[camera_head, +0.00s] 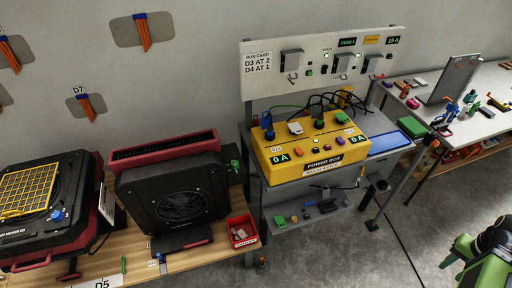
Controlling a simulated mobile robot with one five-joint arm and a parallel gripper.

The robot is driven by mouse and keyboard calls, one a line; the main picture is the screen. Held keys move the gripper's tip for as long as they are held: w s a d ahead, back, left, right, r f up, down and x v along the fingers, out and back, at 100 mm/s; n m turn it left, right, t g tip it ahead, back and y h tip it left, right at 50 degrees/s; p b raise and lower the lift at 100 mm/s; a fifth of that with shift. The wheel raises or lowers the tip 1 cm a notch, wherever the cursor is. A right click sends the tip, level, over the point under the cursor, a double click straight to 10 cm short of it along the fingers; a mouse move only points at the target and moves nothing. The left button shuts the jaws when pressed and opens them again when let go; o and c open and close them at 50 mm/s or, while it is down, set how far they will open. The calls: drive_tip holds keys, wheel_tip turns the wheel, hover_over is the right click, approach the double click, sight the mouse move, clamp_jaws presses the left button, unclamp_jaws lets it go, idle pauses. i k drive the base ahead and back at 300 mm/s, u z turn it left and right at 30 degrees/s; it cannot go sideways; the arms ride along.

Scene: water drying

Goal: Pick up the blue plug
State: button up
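A yellow power box (285,167) stands on a grey bench in the middle, with "0 A" displays on its front. A small upright blue plug (268,123) shows at the left of its top, with a green cable close by. Whether it is seated in a socket is too small to tell. Another blue-and-white piece (162,262) lies at the front edge of the wooden table; I cannot tell whether it is a plug. A green and black part at the lower right corner appears to be my arm. No gripper fingertips show.
A black fan unit (165,200) and a red parts bin (243,231) are on the wooden table (205,262). A panel (355,48) with switches stands behind the box. A blue tray (389,143) lies to its right.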

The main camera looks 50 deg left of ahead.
sight(270, 129)
drive_tip(key=z, duration=0.2)
drive_tip(key=k, duration=0.25)
drive_tip(key=z, duration=3.2)
drive_tip(key=k, duration=1.05)
drive_tip(key=z, duration=5.75)
